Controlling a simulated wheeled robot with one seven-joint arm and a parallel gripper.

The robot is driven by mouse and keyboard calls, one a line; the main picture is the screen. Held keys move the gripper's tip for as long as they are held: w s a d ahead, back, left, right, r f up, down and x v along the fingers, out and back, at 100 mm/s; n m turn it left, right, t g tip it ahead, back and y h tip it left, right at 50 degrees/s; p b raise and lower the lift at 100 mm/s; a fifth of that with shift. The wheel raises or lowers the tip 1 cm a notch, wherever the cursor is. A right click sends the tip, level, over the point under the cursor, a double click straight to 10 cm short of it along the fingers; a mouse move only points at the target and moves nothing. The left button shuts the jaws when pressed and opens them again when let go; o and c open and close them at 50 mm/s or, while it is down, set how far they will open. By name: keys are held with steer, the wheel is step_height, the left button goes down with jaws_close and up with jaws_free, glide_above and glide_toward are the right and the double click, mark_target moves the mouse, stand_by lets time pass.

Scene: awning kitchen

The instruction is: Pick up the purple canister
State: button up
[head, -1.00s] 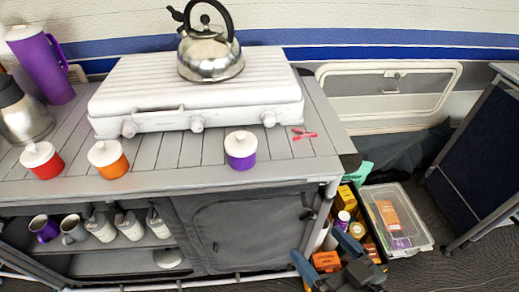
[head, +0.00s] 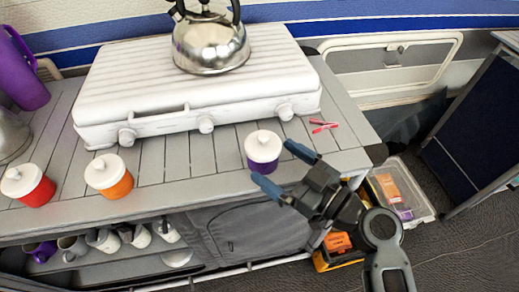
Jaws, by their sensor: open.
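The purple canister (head: 262,161) with a white lid stands upright on the grey slatted counter (head: 200,170), in front of the white stove. My gripper (head: 284,165) is open. In the head view its two blue-tipped fingers appear on either side of the canister's lower right part, one above right and one below. I cannot tell whether the fingers touch the canister or how deep they sit relative to it.
A red canister (head: 28,185) and an orange canister (head: 109,177) stand to the left. The white stove (head: 190,85) bears a steel kettle (head: 211,43). Red clips (head: 323,126) lie to the right. Mugs (head: 103,239) sit on the shelf below.

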mark_target(263, 151)
steer(key=p+x, duration=0.1)
steer(key=x, duration=0.4)
steer(key=shift+w+d+p, duration=0.1)
steer(key=shift+w+p, duration=0.1)
steer(key=shift+p, duration=0.15)
steer(key=c, duration=1.1)
